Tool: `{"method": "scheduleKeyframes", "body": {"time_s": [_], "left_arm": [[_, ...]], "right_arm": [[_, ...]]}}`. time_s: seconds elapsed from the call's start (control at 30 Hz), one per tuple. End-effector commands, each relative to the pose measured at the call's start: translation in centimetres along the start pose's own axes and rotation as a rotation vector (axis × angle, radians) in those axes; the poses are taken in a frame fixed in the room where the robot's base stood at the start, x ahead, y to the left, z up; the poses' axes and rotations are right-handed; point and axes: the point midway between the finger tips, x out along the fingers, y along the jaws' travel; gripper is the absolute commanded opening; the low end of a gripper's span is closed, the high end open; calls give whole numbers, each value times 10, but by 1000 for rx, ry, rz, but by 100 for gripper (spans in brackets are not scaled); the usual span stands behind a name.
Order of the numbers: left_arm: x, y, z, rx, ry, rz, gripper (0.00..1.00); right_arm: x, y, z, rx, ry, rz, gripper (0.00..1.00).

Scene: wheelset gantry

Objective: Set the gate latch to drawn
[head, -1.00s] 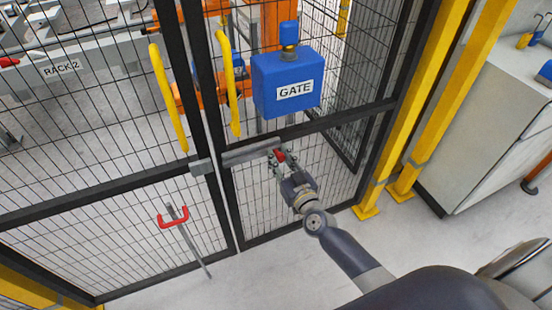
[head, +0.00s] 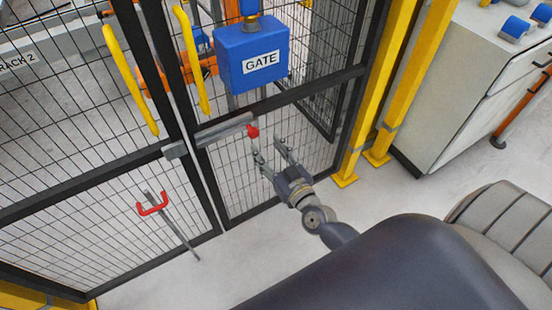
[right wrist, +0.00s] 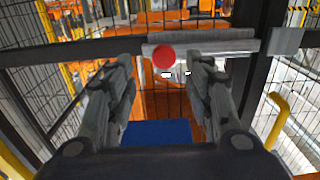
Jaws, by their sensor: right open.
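The gate latch is a grey bar housing (head: 222,130) on the right gate leaf, with a red knob (head: 252,131) at its right end. A grey keeper block (head: 175,150) sits to its left on the other leaf. A dark gap shows between housing and keeper. My right gripper (head: 267,145) is open and empty, just in front of the knob and a little to its right. In the right wrist view, the red knob (right wrist: 163,57) shows between the open fingertips, beyond them and apart. My left gripper is not in view.
A blue GATE box (head: 251,58) hangs above the latch. Yellow handles (head: 190,60) stand on both leaves. A red-handled floor bolt (head: 153,205) is at lower left. Yellow posts (head: 385,95) and a pale cabinet (head: 450,100) stand right. The floor before the gate is clear.

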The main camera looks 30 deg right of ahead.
Motion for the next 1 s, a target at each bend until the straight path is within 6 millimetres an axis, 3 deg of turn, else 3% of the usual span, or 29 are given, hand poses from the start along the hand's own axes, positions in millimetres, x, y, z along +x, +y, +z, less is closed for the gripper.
{"method": "scheduleKeyframes", "body": {"time_s": [0.1,0.3,0.87,1.0], "left_arm": [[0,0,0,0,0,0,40],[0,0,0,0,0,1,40],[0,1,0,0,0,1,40],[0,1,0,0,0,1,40]], "right_arm": [[-21,1,0,-2,-1,0,48],[-39,1,0,-1,1,1,48],[-41,1,0,0,1,1,48],[-43,0,18,-7,-34,-6,48]]}}
